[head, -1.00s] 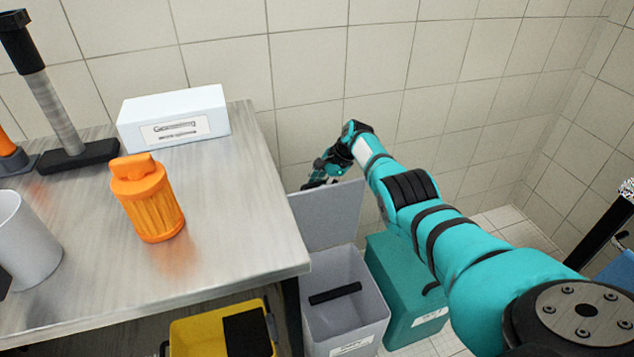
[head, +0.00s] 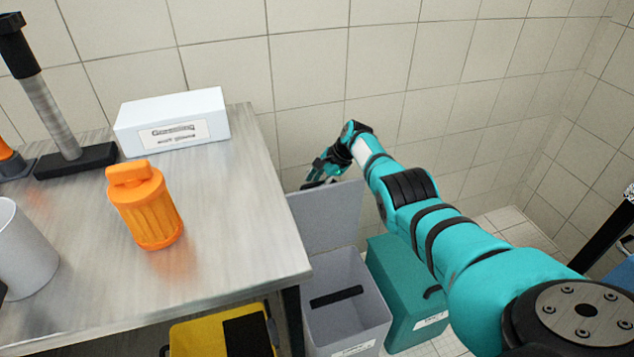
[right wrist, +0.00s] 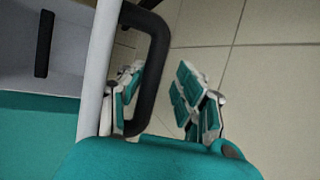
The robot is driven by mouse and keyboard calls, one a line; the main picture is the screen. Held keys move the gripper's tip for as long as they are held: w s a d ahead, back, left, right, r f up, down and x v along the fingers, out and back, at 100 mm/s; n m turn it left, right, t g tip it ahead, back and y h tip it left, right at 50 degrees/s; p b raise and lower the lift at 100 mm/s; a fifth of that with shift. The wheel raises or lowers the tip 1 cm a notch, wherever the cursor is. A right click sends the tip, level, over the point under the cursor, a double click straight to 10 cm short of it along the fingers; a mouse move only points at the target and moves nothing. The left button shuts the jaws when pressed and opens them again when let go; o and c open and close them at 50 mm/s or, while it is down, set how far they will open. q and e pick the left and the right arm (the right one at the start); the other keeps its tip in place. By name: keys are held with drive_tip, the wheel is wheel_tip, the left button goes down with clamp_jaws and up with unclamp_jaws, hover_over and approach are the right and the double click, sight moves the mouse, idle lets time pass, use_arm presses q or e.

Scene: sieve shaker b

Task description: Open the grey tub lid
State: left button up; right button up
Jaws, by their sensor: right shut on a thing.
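The grey tub (head: 375,306) stands on the floor beside the bench's right end, its mouth open. Its grey lid (head: 328,217) stands raised upright at the back edge of the tub. In the right wrist view the lid (right wrist: 98,85) shows edge-on, with its black handle (right wrist: 155,65) between my fingers. My right gripper (right wrist: 160,100) is shut on this handle. In the head view my right gripper (head: 325,172) is at the top of the lid, its fingertips partly hidden behind it. My left gripper is not in view.
A black bar (head: 337,297) shows inside the grey tub. A teal tub (head: 400,290) stands close on its right. A yellow tub (head: 195,338) is under the bench (head: 230,240). An orange jar (head: 146,207) and a white box (head: 172,120) stand on the bench. Tiled wall is close behind.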

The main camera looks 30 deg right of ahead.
drive_tip(key=shift+s+a+f, duration=0.1)
drive_tip(key=shift+f, duration=0.15)
drive_tip(key=shift+d+r, duration=0.2)
drive_tip(key=shift+r, duration=0.1)
drive_tip(key=v, duration=1.1)
drive_tip(key=shift+d+r, duration=0.15)
drive_tip(key=shift+r, duration=0.25)
drive_tip(key=shift+r, duration=0.1)
